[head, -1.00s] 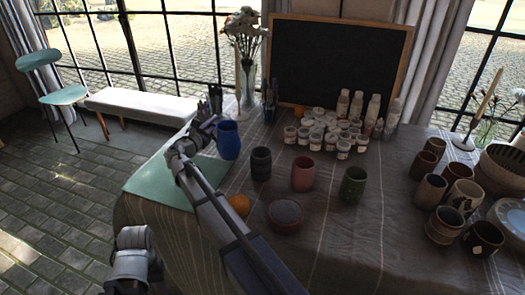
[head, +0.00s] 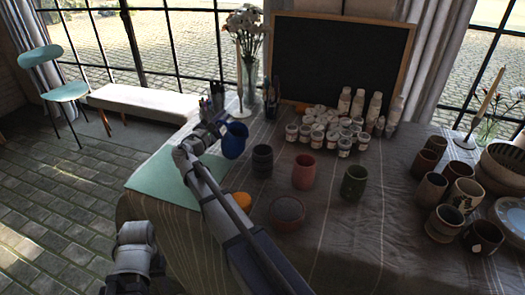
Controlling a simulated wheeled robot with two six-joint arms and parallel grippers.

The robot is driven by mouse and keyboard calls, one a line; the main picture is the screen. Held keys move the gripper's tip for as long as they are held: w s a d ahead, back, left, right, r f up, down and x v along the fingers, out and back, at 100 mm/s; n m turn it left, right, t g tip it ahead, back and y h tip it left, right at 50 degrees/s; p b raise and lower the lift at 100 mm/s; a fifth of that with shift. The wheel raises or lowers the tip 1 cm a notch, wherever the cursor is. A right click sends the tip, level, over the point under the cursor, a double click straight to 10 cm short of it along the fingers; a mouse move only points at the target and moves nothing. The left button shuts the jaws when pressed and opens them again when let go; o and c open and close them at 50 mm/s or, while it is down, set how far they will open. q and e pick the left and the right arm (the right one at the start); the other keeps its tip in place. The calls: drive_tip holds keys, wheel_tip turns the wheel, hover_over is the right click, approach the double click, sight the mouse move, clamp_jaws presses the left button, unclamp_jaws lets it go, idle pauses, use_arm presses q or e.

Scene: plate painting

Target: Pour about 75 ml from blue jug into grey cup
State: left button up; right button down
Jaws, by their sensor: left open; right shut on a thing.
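The blue jug (head: 233,146) is in the head view, left of the middle, held above the table and slightly tilted. My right gripper (head: 220,127) is shut on the jug's left side; its fingers are small and partly hidden. The dark grey cup (head: 262,163) stands upright on the table just right of the jug and apart from it. What either holds inside cannot be seen. Of my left arm only a link shows at the lower left; its gripper is out of the picture.
An orange ball-like thing (head: 242,200) lies beside my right forearm. Paint jars (head: 318,132) stand behind. A green mat (head: 150,182) lies at left.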

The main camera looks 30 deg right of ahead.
sight(235, 131)
drive_tip(key=s+r+m+p, duration=0.1)
drive_tip(key=s+d+r+m+p, duration=0.1)
drive_tip(key=s+r+m+h+p, duration=0.1)
drive_tip(key=r+m, duration=0.1)
drive_tip(key=shift+s+d, duration=0.35)
drive_tip(key=shift+d, duration=0.05)
drive_tip(key=shift+s+d+r+m+p, duration=0.2)
drive_tip(key=shift+s+r+m+p, duration=0.25)
drive_tip(key=shift+r+m, duration=0.4)
drive_tip(key=shift+s+d+r+m+g+h+p, duration=0.2)
drive_tip(key=shift+s+r+m+p, duration=0.2)
drive_tip(key=shift+m, duration=0.2)
drive_tip(key=shift+s+d+r+m+g+h+p, duration=0.1)
drive_tip(key=shift+s+r+m+h+p, duration=0.15)
drive_tip(key=shift+r+m, duration=0.25)
drive_tip(key=shift+s+d+r+m+p, duration=0.35)
drive_tip(key=shift+s+r+m+p, duration=0.3)
drive_tip(key=shift+m, duration=0.6)
idle(1.8)
